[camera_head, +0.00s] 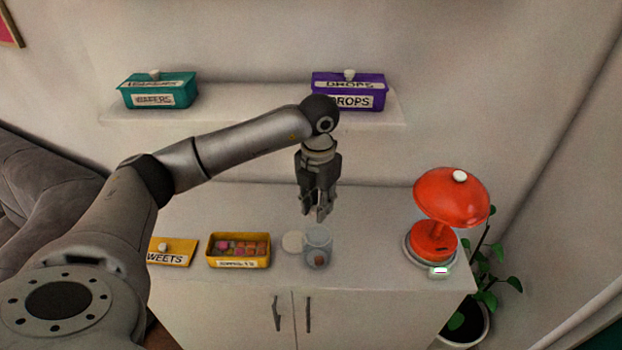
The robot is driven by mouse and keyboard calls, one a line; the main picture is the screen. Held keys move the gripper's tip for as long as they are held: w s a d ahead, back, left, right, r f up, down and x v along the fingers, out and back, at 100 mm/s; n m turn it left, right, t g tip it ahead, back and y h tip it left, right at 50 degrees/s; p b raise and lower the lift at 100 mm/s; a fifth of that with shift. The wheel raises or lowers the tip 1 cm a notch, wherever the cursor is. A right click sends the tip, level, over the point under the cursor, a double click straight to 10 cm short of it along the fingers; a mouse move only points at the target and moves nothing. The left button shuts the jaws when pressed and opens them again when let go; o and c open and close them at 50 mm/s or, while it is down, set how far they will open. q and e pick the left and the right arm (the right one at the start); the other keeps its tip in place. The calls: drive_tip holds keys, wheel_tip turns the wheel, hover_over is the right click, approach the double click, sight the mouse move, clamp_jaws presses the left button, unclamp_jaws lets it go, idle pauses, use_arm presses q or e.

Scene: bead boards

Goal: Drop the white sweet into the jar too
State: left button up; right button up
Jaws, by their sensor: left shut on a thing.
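A clear glass jar (318,240) stands on the white cabinet top, with a small brownish-red sweet (320,259) at its bottom. My left gripper (318,213) points down just above the jar's mouth. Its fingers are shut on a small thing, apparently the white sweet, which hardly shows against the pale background. A yellow box (238,264) with several pink, orange and brown sweets stands left of the jar, open. My right gripper is out of view.
A pale round lid (293,241) lies beside the jar. The yellow box's lid (172,252) lies farther left. A red lamp (450,205) stands at the right. A teal box (158,92) and a purple box (349,90) stand on the shelf (230,112).

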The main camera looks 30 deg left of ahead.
sight(311, 208)
use_arm(q)
drive_tip(key=shift+w+a+f+n+b, duration=0.25)
drive_tip(key=shift+a+f+n+b, duration=0.15)
drive_tip(key=shift+f+n, duration=0.55)
drive_tip(key=shift+w+a+f+n+b, duration=0.3)
drive_tip(key=shift+a+f+n, duration=0.25)
drive_tip(key=shift+n, duration=0.7)
drive_tip(key=shift+w+a+f+n+b, duration=0.2)
drive_tip(key=shift+a+f+n+b, duration=0.4)
drive_tip(key=shift+n, duration=0.5)
drive_tip(key=shift+d+f, duration=0.1)
drive_tip(key=shift+d, duration=0.05)
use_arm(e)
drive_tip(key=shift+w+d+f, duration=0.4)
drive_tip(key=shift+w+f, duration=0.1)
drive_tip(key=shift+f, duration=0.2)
use_arm(q)
drive_tip(key=o, duration=0.8)
drive_tip(key=shift+c, duration=0.2)
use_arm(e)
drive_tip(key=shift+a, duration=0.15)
